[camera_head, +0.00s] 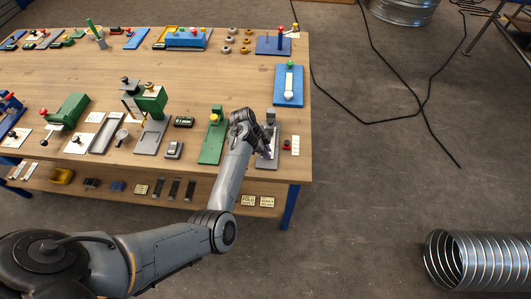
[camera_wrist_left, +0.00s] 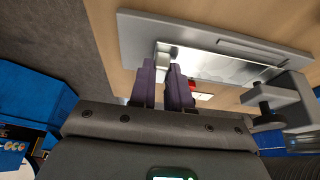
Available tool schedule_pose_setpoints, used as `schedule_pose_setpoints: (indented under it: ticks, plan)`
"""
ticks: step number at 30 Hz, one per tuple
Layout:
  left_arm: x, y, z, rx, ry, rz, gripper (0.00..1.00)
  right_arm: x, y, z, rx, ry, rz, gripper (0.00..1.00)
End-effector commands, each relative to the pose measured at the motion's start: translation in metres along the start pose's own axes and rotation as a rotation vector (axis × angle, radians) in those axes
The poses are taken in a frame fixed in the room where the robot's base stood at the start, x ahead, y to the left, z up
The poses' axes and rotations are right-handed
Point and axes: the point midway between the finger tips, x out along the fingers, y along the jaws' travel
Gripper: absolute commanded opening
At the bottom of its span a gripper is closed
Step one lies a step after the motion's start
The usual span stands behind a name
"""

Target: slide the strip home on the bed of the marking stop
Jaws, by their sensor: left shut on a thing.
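The marking stop (camera_head: 274,161) is a grey plate with an upright at its far end, at the table's front right corner. In the left wrist view its grey bed plate (camera_wrist_left: 135,32) crosses the top, with a grey bracket and dark knob (camera_wrist_left: 285,103) at right. A shiny metal strip (camera_wrist_left: 225,65) lies along the plate. My left gripper (camera_wrist_left: 166,66) has its purple fingers close together at the strip's left end, shut on it. In the head view the left gripper (camera_head: 266,146) is over the marking stop, and my arm partly hides the plate. My right gripper is not in view.
A green tool on a green plate (camera_head: 210,150) stands just left of my wrist. A small red-topped part (camera_head: 287,145) and a white card (camera_head: 295,146) lie right of the stop, near the table edge. A blue plate fixture (camera_head: 289,90) is farther back.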

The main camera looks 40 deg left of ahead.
Motion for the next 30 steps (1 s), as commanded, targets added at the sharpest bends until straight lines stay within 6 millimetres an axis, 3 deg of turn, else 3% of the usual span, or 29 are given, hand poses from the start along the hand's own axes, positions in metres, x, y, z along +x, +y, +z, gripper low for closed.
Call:
schedule_pose_setpoints:
  ticks: [28, 29, 30]
  plan:
    - [0.0019, -0.0066, 0.0014, 0.000, 0.000, -0.001, 0.00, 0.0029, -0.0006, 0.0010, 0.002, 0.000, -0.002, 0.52]
    - [0.0019, -0.0068, 0.0013, 0.000, 0.000, -0.001, 0.19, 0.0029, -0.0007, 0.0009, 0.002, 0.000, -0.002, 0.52]
    - [0.0017, -0.0066, 0.0012, 0.000, 0.000, -0.001, 0.25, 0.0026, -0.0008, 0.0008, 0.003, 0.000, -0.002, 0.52]
